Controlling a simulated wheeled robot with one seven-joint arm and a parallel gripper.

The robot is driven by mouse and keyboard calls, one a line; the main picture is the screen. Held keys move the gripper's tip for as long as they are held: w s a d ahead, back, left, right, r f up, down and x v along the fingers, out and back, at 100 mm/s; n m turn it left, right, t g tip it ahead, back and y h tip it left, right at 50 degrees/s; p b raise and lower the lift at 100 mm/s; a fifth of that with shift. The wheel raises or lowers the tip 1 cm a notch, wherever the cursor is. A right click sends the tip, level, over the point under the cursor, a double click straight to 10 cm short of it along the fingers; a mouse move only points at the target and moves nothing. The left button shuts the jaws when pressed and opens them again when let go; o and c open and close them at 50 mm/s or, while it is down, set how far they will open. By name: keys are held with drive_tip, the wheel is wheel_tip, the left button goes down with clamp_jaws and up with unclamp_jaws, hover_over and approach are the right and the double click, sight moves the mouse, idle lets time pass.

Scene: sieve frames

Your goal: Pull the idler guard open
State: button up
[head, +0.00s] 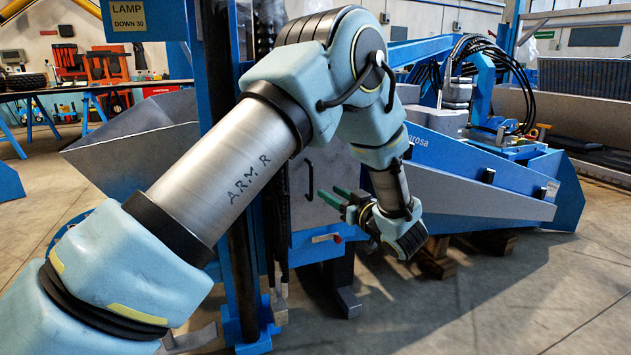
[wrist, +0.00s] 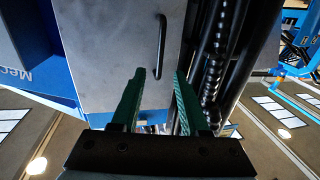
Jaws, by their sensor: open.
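The guard looks to be a flat grey panel (head: 300,212) on the blue machine, with a black bar handle (head: 310,181) on its face. My arm covers part of the panel in the head view. The panel fills the upper middle of the wrist view (wrist: 105,65), and the handle (wrist: 161,46) stands there just beyond my fingertips. My gripper (head: 333,195) has two green fingers and is open and empty. In the wrist view the fingers (wrist: 159,74) are spread to either side of the handle's line, with the handle apart from them. The panel appears closed.
Black chains or hoses (wrist: 216,60) run close beside the panel, near one finger. A red-tipped lever (head: 326,238) sits below the panel. A blue machine beam (head: 465,170) extends to the right. Open concrete floor (head: 480,300) lies at the front right.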

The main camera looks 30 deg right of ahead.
sight(312, 181)
drive_tip(key=w, duration=0.3)
drive_tip(key=w+b, duration=0.1)
drive_tip(key=w, duration=0.6)
drive_tip(key=shift+w+a+b, duration=0.2)
drive_tip(key=shift+a+b, duration=0.15)
drive_tip(key=shift+a, duration=0.05)
clamp_jaws()
idle(0.9)
